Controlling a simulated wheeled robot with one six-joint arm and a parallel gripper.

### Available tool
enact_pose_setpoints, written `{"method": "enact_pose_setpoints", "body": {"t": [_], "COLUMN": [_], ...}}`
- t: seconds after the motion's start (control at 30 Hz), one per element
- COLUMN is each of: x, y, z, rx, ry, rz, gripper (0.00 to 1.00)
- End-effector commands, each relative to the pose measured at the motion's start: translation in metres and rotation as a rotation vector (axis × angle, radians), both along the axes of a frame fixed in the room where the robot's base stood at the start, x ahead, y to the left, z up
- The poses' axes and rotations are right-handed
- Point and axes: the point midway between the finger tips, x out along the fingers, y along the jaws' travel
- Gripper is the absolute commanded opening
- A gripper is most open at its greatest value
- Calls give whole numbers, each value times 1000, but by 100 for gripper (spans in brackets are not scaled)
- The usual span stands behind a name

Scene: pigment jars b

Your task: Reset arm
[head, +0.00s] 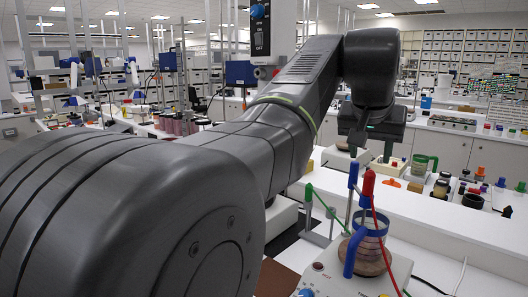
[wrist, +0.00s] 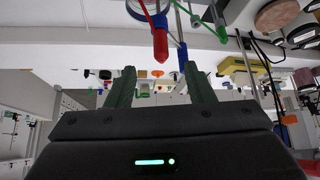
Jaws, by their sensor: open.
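My arm reaches from the lower left of the head view and bends down at the upper right. In the wrist view, which looks upside down, my gripper (wrist: 160,68) shows two dark green fingers spread wide apart. Nothing is held between them. A red-tipped part (wrist: 160,40) and a blue-tipped part (wrist: 182,55) of the stand apparatus show beyond the fingers, apart from them as far as I can tell.
A device with a blue-ringed vessel (head: 370,250), red and green leads and upright rods stands in front, below my gripper. The white bench top (head: 450,225) is clear at right front.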

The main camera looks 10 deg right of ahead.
Motion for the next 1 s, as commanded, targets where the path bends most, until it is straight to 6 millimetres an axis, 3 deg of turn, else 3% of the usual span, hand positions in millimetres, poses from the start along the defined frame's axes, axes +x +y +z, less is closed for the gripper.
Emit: {"method": "enact_pose_setpoints", "body": {"t": [0.7, 1.0], "x": [56, 58], "y": [-44, -46], "z": [-105, -98], "rx": [1, -1], "ry": [2, -1], "rz": [0, 0], "gripper": [48, 48]}}
